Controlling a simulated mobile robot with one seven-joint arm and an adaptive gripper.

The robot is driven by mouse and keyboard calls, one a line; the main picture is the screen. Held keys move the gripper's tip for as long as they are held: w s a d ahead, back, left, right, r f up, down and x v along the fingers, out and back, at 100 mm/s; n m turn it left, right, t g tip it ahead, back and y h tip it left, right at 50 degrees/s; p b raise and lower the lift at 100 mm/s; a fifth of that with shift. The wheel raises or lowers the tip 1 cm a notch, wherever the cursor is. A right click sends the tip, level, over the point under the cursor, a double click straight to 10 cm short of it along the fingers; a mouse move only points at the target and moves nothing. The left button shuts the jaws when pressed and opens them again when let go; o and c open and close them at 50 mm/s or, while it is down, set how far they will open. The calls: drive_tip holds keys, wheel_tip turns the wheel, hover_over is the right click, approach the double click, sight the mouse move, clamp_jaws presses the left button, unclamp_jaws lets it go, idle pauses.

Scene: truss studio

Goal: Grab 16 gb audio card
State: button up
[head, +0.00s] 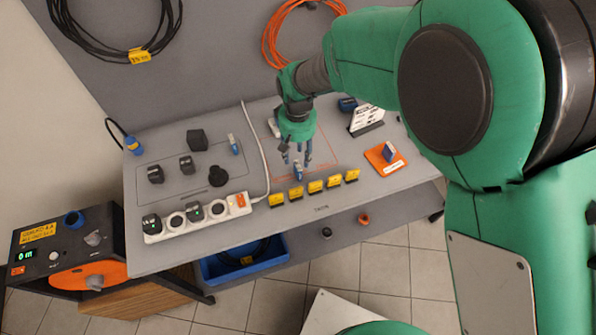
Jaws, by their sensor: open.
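My gripper (297,160) points down over the grey table (228,262), with its dark fingers apart and nothing visibly held. A small blue card-like item (298,173) stands just below and in front of the fingertips, inside a red outlined area. A second blue and white card-like item (389,152) stands on an orange pad (376,161) to the right. A third small blue and white item (234,145) is at the left of the table. No lettering on these is readable, so I cannot tell which is the 16 gb audio card.
Several yellow tent labels (315,187) line the front of the red outline. A white power strip (207,212) with plugs lies at front left, its cable running backward. A white sign (366,121) stands behind the orange pad. Black adapters (197,139) occupy the left.

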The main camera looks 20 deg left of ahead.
sight(298, 164)
drive_tip(key=shift+f, duration=1.55)
drive_tip(key=shift+w+d+f+b, duration=0.1)
drive_tip(key=shift+f+b, duration=0.35)
drive_tip(key=shift+f, duration=0.85)
drive_tip(key=shift+w+d+f+b, duration=0.1)
drive_tip(key=shift+f+b, duration=0.3)
drive_tip(key=shift+f, duration=0.9)
clamp_jaws()
